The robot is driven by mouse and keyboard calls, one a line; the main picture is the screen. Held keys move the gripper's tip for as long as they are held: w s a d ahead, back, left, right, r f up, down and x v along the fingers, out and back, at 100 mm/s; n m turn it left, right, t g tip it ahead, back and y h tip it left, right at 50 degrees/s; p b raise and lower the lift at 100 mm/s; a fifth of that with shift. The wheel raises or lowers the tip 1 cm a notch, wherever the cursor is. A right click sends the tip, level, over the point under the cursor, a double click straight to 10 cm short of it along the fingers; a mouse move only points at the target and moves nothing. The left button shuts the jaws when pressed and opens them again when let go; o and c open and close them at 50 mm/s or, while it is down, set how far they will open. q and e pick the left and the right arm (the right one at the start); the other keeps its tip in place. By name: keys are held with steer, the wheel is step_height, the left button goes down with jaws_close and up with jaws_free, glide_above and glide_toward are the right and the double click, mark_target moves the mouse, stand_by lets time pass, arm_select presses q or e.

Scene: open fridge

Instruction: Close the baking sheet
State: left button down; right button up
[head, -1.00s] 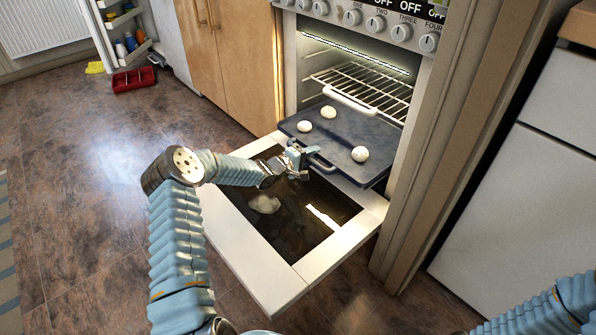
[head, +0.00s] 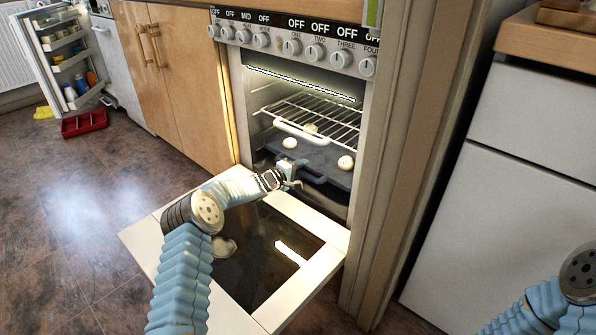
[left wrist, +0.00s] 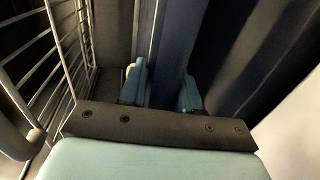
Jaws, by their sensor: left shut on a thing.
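The dark blue baking sheet (head: 318,153) lies mostly inside the open oven, below the wire rack, with its front edge near the oven mouth. Three pale dough balls, one of them at the front right (head: 345,162), rest on it. My left gripper (head: 293,172) is at the sheet's front edge, by its handle. In the left wrist view its two light blue fingers (left wrist: 162,88) are shut on a dark blue part of the baking sheet (left wrist: 168,55). My right forearm shows at the lower right, but its gripper is out of view.
The oven door (head: 315,275) is folded down below the sheet. The wire rack (head: 325,115) with a white front handle sits above it. Wooden cabinets (head: 185,75) stand left, a white cabinet (head: 500,200) right. A red tray (head: 84,123) lies on the floor.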

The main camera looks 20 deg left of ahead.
arm_select(q)
steer(key=c, duration=1)
jaws_free()
steer(key=shift+a+f, duration=0.1)
steer(key=shift+f, duration=0.25)
steer(key=shift+c, duration=0.2)
steer(key=shift+o, duration=0.4)
steer(key=shift+r, duration=0.1)
steer(key=shift+r, duration=0.1)
steer(key=shift+s+a+r, duration=0.1)
steer(key=shift+s, duration=0.15)
steer(key=p+v, duration=0.2)
steer(key=v, duration=1.1)
steer(key=shift+s, duration=0.15)
